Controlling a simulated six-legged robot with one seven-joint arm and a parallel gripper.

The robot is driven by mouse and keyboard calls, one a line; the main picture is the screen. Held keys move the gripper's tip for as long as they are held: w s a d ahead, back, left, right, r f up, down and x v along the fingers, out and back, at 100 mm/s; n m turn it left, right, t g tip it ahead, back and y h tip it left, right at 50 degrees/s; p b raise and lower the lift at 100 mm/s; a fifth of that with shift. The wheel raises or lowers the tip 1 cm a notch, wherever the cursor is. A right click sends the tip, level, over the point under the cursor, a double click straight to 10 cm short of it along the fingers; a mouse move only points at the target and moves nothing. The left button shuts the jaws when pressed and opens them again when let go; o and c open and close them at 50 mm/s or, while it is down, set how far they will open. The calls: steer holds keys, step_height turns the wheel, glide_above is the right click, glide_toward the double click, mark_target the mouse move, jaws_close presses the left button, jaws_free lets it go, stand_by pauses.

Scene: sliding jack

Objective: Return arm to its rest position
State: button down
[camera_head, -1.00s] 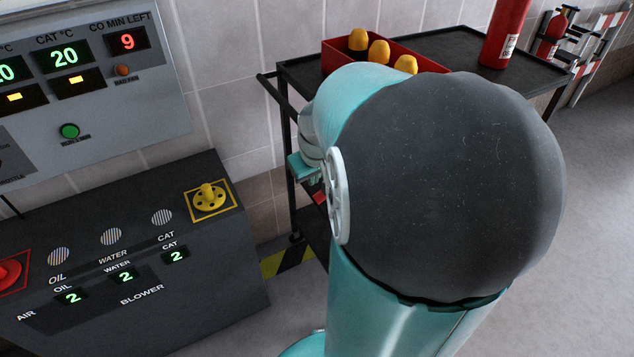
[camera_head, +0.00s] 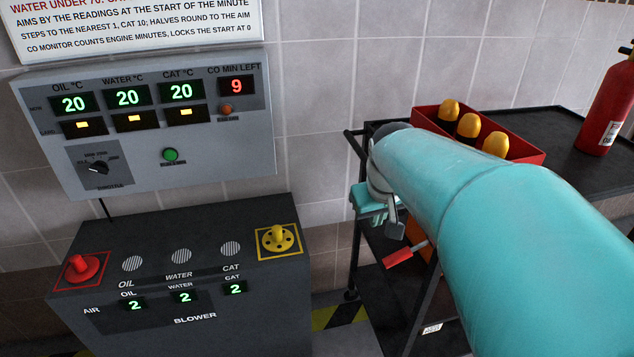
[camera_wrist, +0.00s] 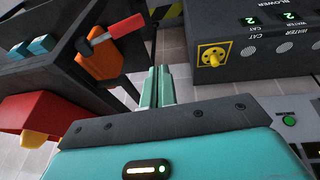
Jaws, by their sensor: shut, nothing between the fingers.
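My arm, teal with a dark cap, reaches in from the right in the head view. My gripper (camera_head: 378,205) is in front of the black cart's left side, to the right of the control console. In the wrist view my gripper (camera_wrist: 157,88) has its two teal fingers together with nothing between them. The fingers stand apart from the yellow knob (camera_head: 278,240) and the red knob (camera_head: 82,267) on the console. My arm hides part of the cart.
The black cart (camera_head: 560,125) carries a red bin (camera_head: 527,152) with yellow-topped items and a red extinguisher (camera_head: 608,105). A red-handled tool (camera_head: 398,256) shows below my gripper. The grey display panel (camera_head: 225,150) hangs above the dark console (camera_head: 260,290). Tiled wall stands behind.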

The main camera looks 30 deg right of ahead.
steer(key=shift+a, duration=0.1)
steer(key=s+a+n+t+y, duration=0.1)
steer(key=s+a, duration=0.2)
steer(key=a, duration=0.7)
steer(key=s+a+n+t+y, duration=0.1)
steer(key=s+a+n, duration=0.1)
steer(key=a, duration=0.9)
steer(key=shift+s+a+r, duration=0.15)
steer(key=shift+s+a, duration=0.1)
steer(key=shift+s, duration=0.6)
